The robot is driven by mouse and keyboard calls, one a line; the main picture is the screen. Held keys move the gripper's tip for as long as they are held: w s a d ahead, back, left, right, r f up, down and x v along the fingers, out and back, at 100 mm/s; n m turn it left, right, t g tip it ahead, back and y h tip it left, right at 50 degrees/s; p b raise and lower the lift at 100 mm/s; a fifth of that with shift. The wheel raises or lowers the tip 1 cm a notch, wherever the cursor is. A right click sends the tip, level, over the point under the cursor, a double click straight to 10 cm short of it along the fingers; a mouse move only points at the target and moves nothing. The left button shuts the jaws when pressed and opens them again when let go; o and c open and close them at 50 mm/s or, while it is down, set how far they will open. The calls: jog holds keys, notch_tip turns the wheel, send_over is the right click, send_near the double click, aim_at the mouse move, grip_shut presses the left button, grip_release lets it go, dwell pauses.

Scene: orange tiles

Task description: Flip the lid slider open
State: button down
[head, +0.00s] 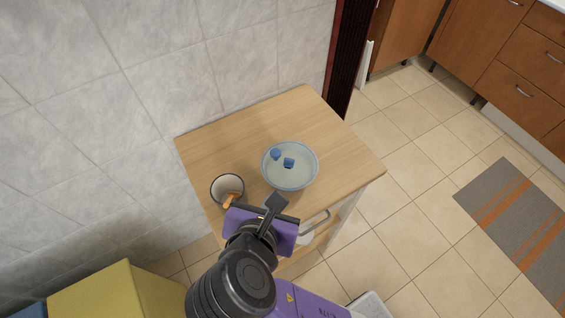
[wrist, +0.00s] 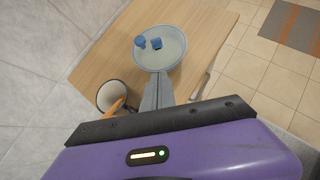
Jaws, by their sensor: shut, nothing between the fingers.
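No lid slider can be clearly made out in either view. A pale grey-blue bowl (head: 290,184) stands on the small wooden table. It holds a small rounded blue piece (head: 276,154) and a darker blue block (head: 289,162), side by side. The bowl (wrist: 178,63), the rounded piece (wrist: 140,41) and the block (wrist: 156,43) also show in the wrist view. My gripper (head: 277,202) is shut and empty, with its tips near the bowl's near rim; the exact gap cannot be told. In the wrist view my gripper's fingers (wrist: 158,80) point toward the bowl.
A white-rimmed mug (head: 214,197) with an orange item (head: 231,201) stands left of my gripper on the wooden table (head: 235,135). Tiled wall is at left, open floor at right. The far tabletop is clear.

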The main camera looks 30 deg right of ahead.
jog(key=shift+a+r, duration=0.25)
jog(key=shift+r, duration=0.35)
jog(key=b, duration=0.2)
send_near(289, 164)
notch_tip(289, 164, down, 4)
jog(key=shift+w+r, duration=0.1)
jog(key=shift+w, duration=0.05)
jog(key=shift+w+d+p, duration=0.35)
jog(key=shift+w+d, duration=0.55)
jog(key=shift+d, duration=0.05)
jog(key=shift+w+d, duration=0.55)
jog(key=shift+w, duration=0.05)
